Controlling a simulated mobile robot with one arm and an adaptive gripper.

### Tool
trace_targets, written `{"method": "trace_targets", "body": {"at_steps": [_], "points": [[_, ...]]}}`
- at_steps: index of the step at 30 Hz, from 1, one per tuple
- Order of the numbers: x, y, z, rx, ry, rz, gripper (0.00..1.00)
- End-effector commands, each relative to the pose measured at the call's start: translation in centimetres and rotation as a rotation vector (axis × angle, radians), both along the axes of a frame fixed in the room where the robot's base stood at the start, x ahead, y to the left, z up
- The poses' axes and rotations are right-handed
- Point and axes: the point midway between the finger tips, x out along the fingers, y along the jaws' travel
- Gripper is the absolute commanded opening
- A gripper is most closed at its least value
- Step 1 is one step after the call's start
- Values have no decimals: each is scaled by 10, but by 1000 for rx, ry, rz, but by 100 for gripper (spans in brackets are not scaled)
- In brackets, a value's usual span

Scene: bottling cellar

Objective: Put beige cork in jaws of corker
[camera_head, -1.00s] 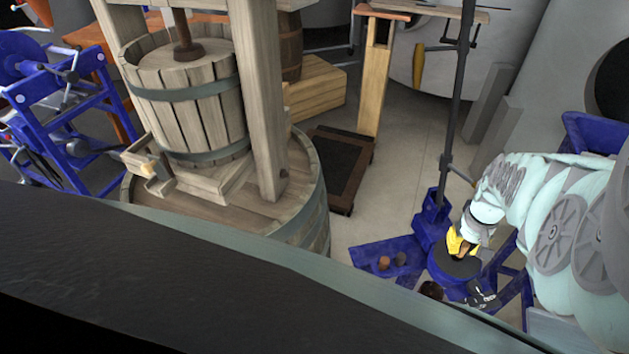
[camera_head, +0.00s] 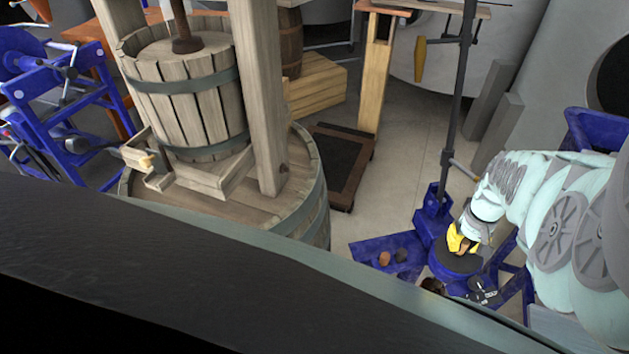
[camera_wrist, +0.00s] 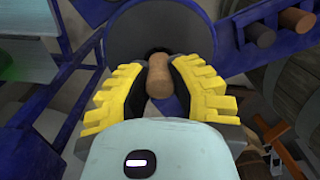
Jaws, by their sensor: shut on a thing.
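A beige-brown cork (camera_wrist: 159,76) stands out between the yellow fingers of my gripper (camera_wrist: 160,80) in the wrist view. My gripper is shut on it. Its far end overlaps a dark opening in the round plate (camera_wrist: 185,27) of the blue corker; I cannot tell whether it is inside the jaws. In the head view my gripper (camera_head: 461,241) is over the corker's dark round plate (camera_head: 457,262), beside the tall pole (camera_head: 455,115). The cork is hard to make out there.
A blue tray (camera_head: 363,247) beside the corker holds an orange-brown cork (camera_head: 384,258) and a greyish one (camera_head: 401,255). Both also show at the wrist view's upper right. A wooden press (camera_head: 190,95) on a large barrel stands left. Open floor lies behind the corker.

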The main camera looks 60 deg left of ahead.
Motion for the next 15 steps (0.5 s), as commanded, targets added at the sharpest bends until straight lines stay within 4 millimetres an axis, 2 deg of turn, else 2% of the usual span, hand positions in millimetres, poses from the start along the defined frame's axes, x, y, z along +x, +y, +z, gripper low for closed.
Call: {"method": "trace_targets", "body": {"at_steps": [15], "points": [[0,-1,-11,0,0,-2,11]]}}
